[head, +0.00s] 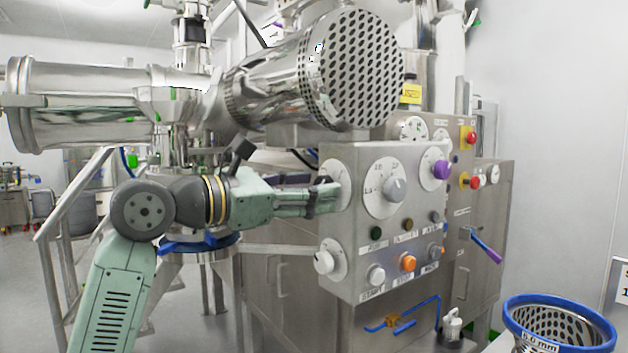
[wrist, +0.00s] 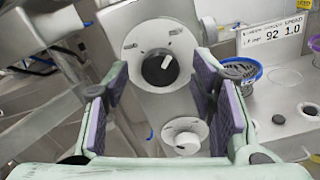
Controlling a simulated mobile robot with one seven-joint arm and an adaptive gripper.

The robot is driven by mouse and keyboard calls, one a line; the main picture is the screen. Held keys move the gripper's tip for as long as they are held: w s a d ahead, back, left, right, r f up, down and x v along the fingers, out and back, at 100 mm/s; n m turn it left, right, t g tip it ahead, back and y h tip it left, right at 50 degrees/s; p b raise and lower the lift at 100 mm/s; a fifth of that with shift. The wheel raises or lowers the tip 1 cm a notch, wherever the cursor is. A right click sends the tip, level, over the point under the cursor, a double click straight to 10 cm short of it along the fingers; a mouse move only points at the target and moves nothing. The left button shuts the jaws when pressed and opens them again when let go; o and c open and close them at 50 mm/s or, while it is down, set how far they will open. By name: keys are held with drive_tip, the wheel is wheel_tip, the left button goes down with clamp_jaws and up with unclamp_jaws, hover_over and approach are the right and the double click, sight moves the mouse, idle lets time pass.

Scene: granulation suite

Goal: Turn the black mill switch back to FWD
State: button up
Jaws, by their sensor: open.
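The black mill switch (wrist: 158,73) shows in the wrist view as a round black knob with a white pointer bar, on a white round dial (wrist: 140,41). The bar slants toward the dial's upper right, near one of two small labels too blurred to read. My gripper (wrist: 161,92) is open, its purple-padded fingers apart on either side of the switch, which lies beyond them. I see no contact. In the head view my gripper (head: 328,196) reaches the left side face of the steel control box (head: 340,225); the white dial (head: 338,172) shows there, with the switch mostly hidden.
A white knob (head: 324,262) sits below the dial on the same face. The front face carries a grey selector (head: 396,190), a purple knob (head: 441,169) and an orange button (head: 408,263). A perforated steel drum (head: 355,65) hangs above. A blue-rimmed sieve (head: 560,322) stands lower right.

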drive_tip(key=shift+w+d, duration=0.3)
drive_tip(key=shift+d, duration=0.2)
drive_tip(key=c, duration=1.1)
drive_tip(key=shift+c, duration=0.2)
